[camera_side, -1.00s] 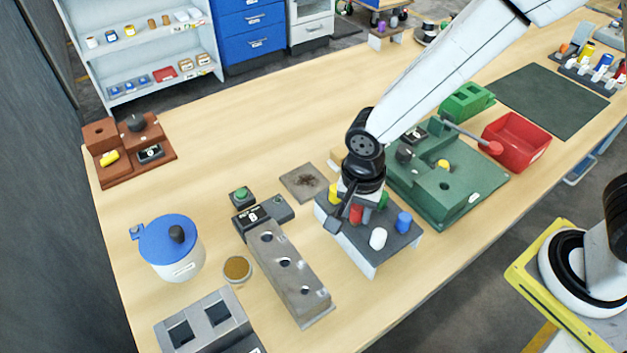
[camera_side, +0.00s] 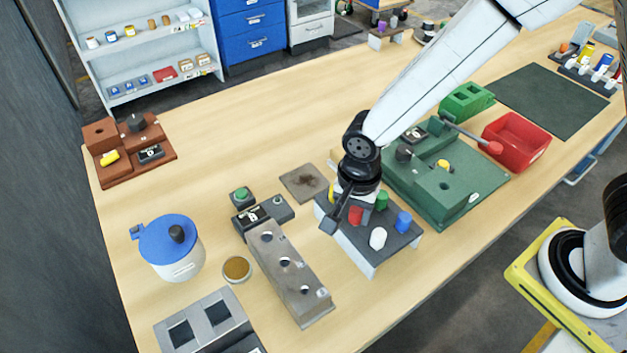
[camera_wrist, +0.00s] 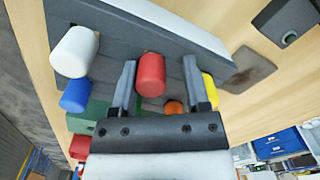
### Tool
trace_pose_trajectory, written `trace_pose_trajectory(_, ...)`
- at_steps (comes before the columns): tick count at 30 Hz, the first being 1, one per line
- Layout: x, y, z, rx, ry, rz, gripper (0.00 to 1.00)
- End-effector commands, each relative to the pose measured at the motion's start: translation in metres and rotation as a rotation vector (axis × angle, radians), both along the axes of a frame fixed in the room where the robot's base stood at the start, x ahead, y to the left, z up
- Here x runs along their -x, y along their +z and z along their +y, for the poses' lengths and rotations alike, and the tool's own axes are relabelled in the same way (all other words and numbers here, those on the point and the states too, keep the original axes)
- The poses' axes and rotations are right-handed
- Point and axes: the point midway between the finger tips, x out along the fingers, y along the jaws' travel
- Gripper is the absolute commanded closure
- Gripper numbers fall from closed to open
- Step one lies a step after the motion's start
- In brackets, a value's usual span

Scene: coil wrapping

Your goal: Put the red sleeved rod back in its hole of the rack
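The red sleeved rod (camera_side: 354,215) stands in the dark-topped rack (camera_side: 398,238), its lower end hidden. In the wrist view the red sleeve (camera_wrist: 150,72) shows between the two fingers of my gripper (camera_wrist: 158,72). A gap shows on the sleeve's right side; the left finger is close to it. The fingers look open, not clamped. In the side view my gripper (camera_side: 338,210) is low over the rack's left part, and its fingers are partly hidden. The rack also shows in the wrist view (camera_wrist: 110,35).
White (camera_side: 378,238), blue (camera_side: 403,222), green (camera_side: 382,201) and yellow (camera_wrist: 209,90) sleeved rods stand around the red one. A steel block with holes (camera_side: 290,270) is left of the rack. A green fixture (camera_side: 470,205) stands close behind it at right.

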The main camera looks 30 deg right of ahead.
Motion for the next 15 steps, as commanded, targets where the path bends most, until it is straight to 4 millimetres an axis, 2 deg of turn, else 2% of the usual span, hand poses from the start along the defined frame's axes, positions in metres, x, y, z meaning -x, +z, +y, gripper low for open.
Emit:
trace_pose_trajectory(1,0.0091,-0.0088,-0.0056,0.016,0.0,0.027,0.3)
trace_pose_trajectory(15,0.01,-0.0046,-0.0066,0.019,0.0,0.032,0.3)
